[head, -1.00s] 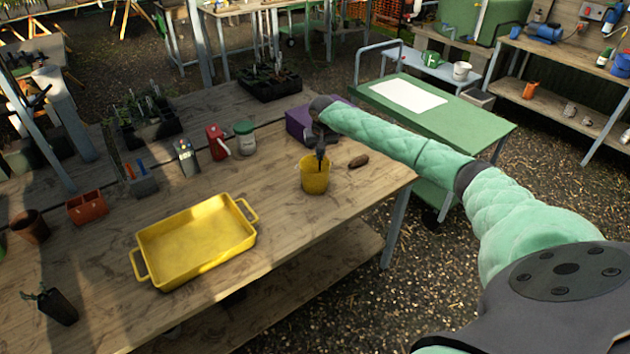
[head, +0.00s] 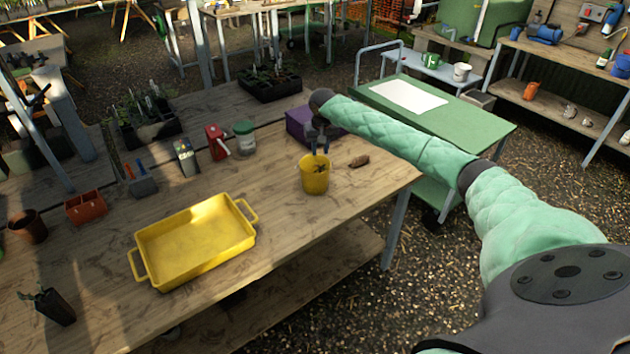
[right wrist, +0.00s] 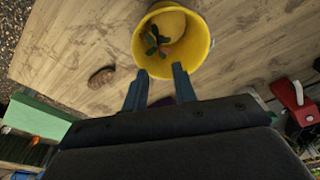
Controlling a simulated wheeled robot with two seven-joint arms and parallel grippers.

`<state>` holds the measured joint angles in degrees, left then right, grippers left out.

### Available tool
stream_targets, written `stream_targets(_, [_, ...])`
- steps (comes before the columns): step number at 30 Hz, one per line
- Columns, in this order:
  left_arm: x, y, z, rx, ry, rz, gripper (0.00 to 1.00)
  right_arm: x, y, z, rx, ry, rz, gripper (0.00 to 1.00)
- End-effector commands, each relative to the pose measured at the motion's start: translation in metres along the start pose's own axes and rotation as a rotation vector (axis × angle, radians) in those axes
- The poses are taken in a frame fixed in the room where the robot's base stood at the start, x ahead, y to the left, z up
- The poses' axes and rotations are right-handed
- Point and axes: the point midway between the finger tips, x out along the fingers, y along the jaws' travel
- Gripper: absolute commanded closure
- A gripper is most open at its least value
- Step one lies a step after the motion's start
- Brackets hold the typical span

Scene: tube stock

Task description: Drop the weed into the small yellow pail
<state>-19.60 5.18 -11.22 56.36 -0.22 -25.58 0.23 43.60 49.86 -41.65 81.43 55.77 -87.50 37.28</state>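The small yellow pail (head: 315,178) stands upright on the wooden table near its right end. The weed (right wrist: 157,42), a small plant with green leaves and a reddish part, lies inside the pail (right wrist: 203,44) in the right wrist view. In the head view it is a dark bit (head: 318,169) within the rim. My right gripper (head: 319,152) is just above the pail's rim, fingers apart. In the right wrist view the gripper (right wrist: 160,72) is open, with nothing between its fingertips. My left gripper does not show.
A brown lump (head: 359,161) lies right of the pail, and a purple box (head: 298,125) stands behind it. A yellow tray (head: 195,243) lies to the left. A red can (head: 217,142) and a green-lidded jar (head: 244,137) stand further back. Bare table lies between tray and pail.

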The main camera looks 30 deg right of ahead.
Motion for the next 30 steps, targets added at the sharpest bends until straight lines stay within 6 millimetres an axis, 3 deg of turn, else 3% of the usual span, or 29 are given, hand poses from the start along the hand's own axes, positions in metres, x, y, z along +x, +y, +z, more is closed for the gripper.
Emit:
stream_targets(1, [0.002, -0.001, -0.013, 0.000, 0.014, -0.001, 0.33, -0.006, 0.000, 0.000, -0.001, 0.003, 0.000, 0.73])
stream_targets(5, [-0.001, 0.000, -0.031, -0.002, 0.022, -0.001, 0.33, -0.027, 0.000, 0.000, 0.000, 0.002, -0.001, 0.73])
stream_targets(12, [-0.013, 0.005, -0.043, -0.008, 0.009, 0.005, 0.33, -0.050, 0.000, 0.000, 0.000, 0.000, 0.000, 0.73])
stream_targets(30, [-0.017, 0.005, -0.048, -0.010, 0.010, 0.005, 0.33, -0.054, 0.000, 0.000, 0.000, -0.001, 0.001, 0.73])
